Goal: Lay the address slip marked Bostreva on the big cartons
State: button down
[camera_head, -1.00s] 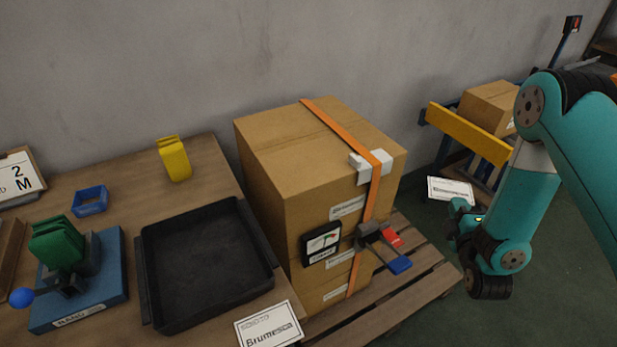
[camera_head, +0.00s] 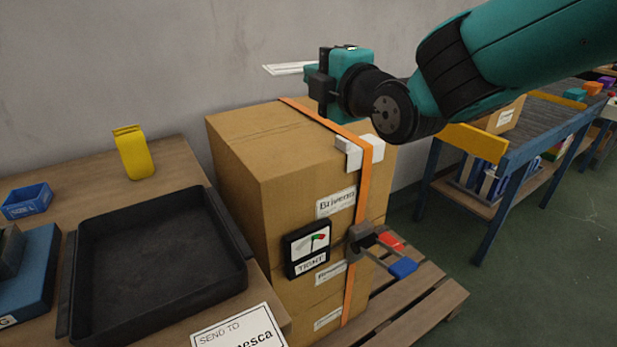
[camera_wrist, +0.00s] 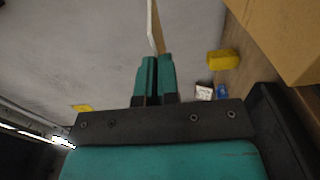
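My gripper (camera_head: 312,76) is shut on a white address slip (camera_head: 286,68), held out flat to the left, above the back of the big cartons. The slip shows nearly edge-on, so its wording cannot be read. In the wrist view the slip (camera_wrist: 155,28) stands between the shut fingers (camera_wrist: 155,78). The big cartons (camera_head: 245,150) are stacked on a wooden pallet, with an orange strap (camera_head: 364,185) around them and a white corner piece (camera_head: 354,153) under it. Their top is bare left of the strap. A side label appears to read "Brivenn".
A gauge (camera_head: 307,249) marked TIGHT and a strap buckle (camera_head: 362,240) sit at the cartons' front. Another slip (camera_head: 238,335), ending in "esca", lies at the table's front edge. A black tray (camera_head: 150,265) and yellow block (camera_head: 134,153) are on the table. A conveyor (camera_head: 545,125) stands right.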

jog(key=shift+f+b, duration=1.25)
jog(key=shift+f, duration=7.85)
jog(key=shift+f, duration=0.2)
jog(key=c, duration=1.4)
grip_release()
jog(key=shift+o, duration=0.2)
